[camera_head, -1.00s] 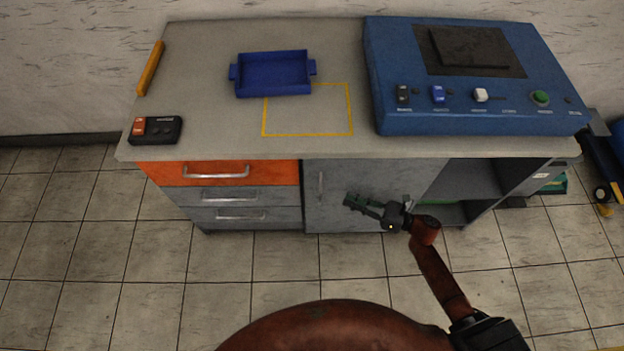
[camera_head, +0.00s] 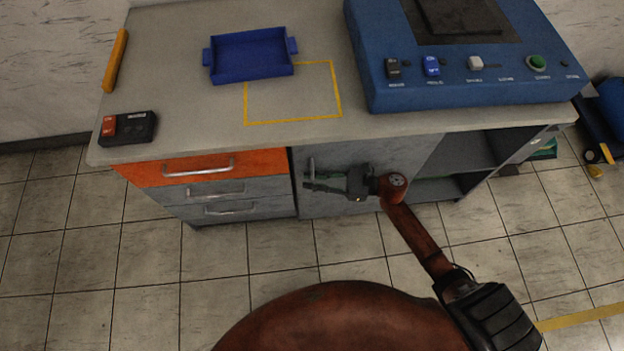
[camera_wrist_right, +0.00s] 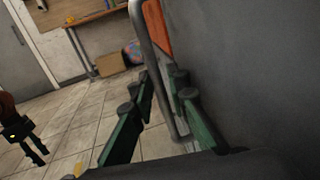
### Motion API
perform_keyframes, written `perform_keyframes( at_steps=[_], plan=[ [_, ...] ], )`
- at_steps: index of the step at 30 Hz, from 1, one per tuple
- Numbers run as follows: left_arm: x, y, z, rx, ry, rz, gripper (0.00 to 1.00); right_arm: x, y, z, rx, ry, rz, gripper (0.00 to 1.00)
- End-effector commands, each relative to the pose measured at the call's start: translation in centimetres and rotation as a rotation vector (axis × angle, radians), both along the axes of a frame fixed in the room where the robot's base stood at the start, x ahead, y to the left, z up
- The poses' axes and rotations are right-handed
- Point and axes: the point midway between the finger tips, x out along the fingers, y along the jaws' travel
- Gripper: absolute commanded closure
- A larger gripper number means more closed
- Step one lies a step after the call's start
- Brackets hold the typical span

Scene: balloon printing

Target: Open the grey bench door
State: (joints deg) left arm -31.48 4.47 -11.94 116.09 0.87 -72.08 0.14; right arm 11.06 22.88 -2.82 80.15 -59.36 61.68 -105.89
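The grey bench door (camera_head: 345,205) is closed in the bench front, right of the drawers. Its upright metal handle (camera_head: 311,168) is near its left edge; it also shows in the right wrist view (camera_wrist_right: 157,62). My right gripper (camera_head: 312,180) is at the handle, pointing left along the door. In the right wrist view its green fingers (camera_wrist_right: 163,98) are apart, with the handle bar running between them; firm contact does not show. My left gripper (camera_wrist_right: 38,153) shows small at the left of the right wrist view, its fingers apart and empty. It is outside the head view.
Left of the door are an orange drawer (camera_head: 150,172) and grey drawers (camera_head: 245,207). An open shelf (camera_head: 440,188) is to the right. The bench top (camera_head: 190,110) holds a blue tray (camera_head: 250,56) and a blue machine (camera_head: 470,92). The tiled floor in front is clear.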

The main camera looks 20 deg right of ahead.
Motion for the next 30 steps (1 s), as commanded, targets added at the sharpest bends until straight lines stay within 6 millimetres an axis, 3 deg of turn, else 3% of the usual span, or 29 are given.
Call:
perform_keyframes(
  at_steps=[5,11,30],
  plan=[
    [0.01,-0.04,0.02,-0.001,0.000,0.000,0.60,0.00,-0.01,0.01,0.000,0.000,0.000,0.86],
    [0.02,-0.05,0.00,-0.001,-0.001,0.000,0.60,0.00,-0.04,0.00,0.000,0.001,-0.001,1.00],
    [-0.07,-0.02,-0.12,0.000,0.001,0.000,0.60,-0.09,-0.03,-0.07,0.000,0.001,0.002,1.00]
  ],
)
